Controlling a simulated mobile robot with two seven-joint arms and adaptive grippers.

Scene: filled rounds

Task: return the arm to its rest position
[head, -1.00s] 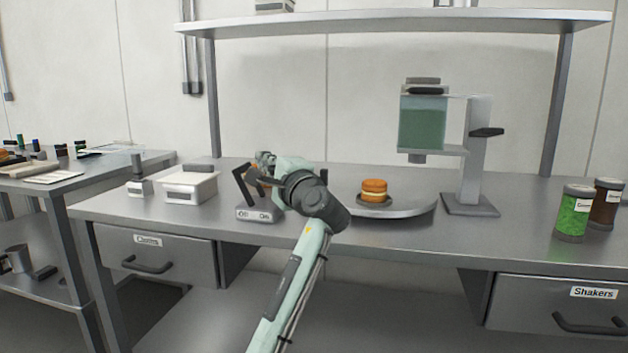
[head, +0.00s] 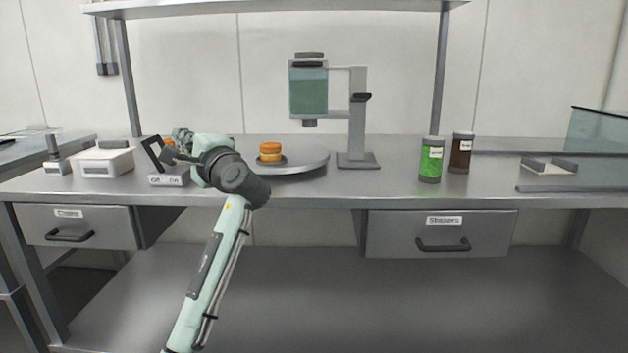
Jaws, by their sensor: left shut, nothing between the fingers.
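My left arm comes in from the bottom left of the head view and reaches over the steel table (head: 330,188). Its gripper (head: 172,150) is at the far end of the arm, near the small switch box with the Off and On labels (head: 168,180). The gripper is shut and empty; its fingertips are small and partly hidden by the wrist and the box's dark frame. I cannot tell whether it touches the box. My right gripper does not show.
A filled round (head: 270,152) sits on a round plate (head: 312,166) right of my wrist. A dispenser (head: 310,90) on a stand is behind it. Green (head: 431,160) and brown (head: 462,150) shakers stand further right. A white container (head: 106,162) is at left. A shelf (head: 270,6) spans above.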

